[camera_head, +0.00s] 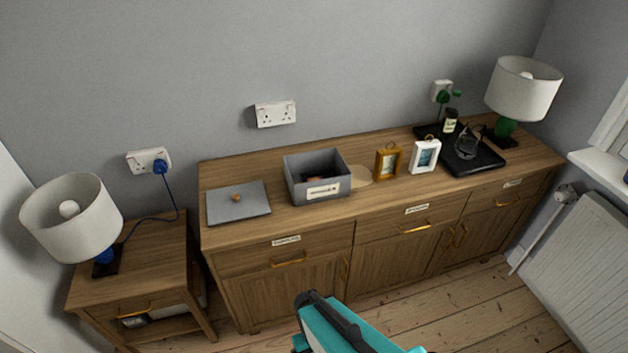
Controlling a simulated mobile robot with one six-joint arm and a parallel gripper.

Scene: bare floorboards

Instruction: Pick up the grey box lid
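A teal and black part of my arm shows at the bottom centre, in front of the sideboard and well short of the lid. I cannot make out my gripper's fingers.
The sideboard (385,205) also bears an orange-brown frame (388,162), a white frame (424,156), a black tray (474,161) and a green-based lamp (523,90). A blue-based lamp (71,219) stands on a lower side table (150,262). A radiator (590,270) is at right.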

